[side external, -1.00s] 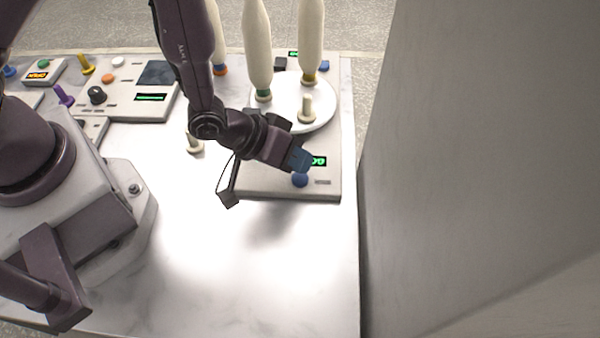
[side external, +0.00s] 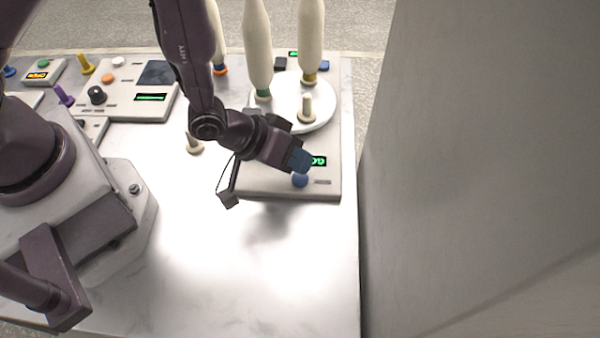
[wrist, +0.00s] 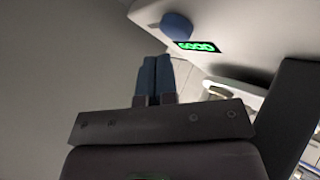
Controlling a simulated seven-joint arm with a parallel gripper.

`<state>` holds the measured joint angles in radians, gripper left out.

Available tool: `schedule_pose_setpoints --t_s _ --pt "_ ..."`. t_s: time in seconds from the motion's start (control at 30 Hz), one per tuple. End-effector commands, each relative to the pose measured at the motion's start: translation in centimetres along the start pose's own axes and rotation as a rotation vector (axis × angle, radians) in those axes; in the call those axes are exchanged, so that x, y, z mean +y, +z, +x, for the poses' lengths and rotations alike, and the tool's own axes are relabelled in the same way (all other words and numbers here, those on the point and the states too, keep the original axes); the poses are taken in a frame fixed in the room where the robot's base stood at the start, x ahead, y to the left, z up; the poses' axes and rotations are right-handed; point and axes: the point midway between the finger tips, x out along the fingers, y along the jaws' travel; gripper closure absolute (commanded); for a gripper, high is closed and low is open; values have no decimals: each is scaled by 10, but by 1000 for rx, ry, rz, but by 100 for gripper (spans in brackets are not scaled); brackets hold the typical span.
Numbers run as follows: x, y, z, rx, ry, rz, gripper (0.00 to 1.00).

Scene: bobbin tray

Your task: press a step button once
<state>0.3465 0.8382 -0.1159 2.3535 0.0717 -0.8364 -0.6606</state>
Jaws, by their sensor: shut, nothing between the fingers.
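In the wrist view the blue button (wrist: 176,26) is at the top, beside the display (wrist: 198,47), which seems to read "GOOD". In the wrist view the fingers (wrist: 155,62) are together, with a visible gap in the picture below the button. How high the tips are above the panel I cannot tell.
Another peg (side external: 194,143) stands on the table to the left. Other control boxes (side external: 128,106) are at the back left. The front table (side external: 270,285) is clear.

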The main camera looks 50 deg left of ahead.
Motion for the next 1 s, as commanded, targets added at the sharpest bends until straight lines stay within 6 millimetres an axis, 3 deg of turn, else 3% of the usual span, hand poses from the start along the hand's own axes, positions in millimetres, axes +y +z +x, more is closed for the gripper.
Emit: schedule_pose_setpoints --t_s 1.0 --pt "-6 6 9 0 0 -1 100"
